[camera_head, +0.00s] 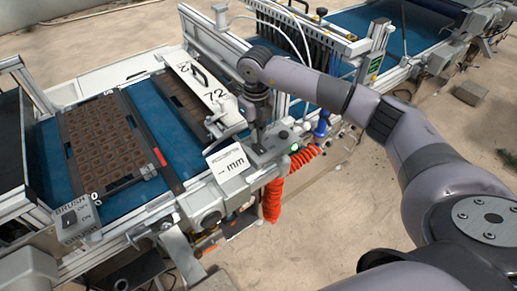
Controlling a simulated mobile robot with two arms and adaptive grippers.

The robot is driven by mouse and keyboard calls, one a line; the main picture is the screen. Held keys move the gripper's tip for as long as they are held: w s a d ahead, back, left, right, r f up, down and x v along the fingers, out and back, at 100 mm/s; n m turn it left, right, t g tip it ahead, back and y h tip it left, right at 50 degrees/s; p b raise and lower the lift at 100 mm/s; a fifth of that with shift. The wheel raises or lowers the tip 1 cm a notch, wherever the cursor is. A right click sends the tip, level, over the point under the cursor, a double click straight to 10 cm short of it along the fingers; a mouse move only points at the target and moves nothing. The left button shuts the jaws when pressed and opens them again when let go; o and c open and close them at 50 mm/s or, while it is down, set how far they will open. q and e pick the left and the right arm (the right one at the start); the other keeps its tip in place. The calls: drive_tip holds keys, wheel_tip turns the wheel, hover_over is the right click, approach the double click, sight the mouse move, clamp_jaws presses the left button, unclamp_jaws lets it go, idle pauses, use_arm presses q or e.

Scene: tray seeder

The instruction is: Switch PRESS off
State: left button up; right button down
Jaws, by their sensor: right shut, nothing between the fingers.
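My right gripper (256,136) points down over the near side rail of the seeder, its wrist above it. Its fingers look shut and empty, and they are small and dark here. They are close to the grey fittings beside the white "– mm" plate (228,162). I cannot tell whether they touch anything. No label reading PRESS can be made out, and the gripper hides part of the rail there. My left gripper is not in view.
A BRUSH box (77,218) with ON and OFF marks sits at the lower left. A brown seed tray (103,140) lies on the blue belt (150,118). Orange coiled hoses (272,199) hang below the rail.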

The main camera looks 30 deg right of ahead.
sight(257, 144)
drive_tip(key=shift+f+b, duration=0.85)
drive_tip(key=shift+f, duration=0.3)
idle(0.4)
drive_tip(key=shift+s, duration=0.1)
drive_tip(key=shift+r+p, duration=0.65)
drive_tip(key=shift+r, duration=0.2)
drive_tip(key=shift+r+p, duration=1.55)
drive_tip(key=shift+r, duration=1.15)
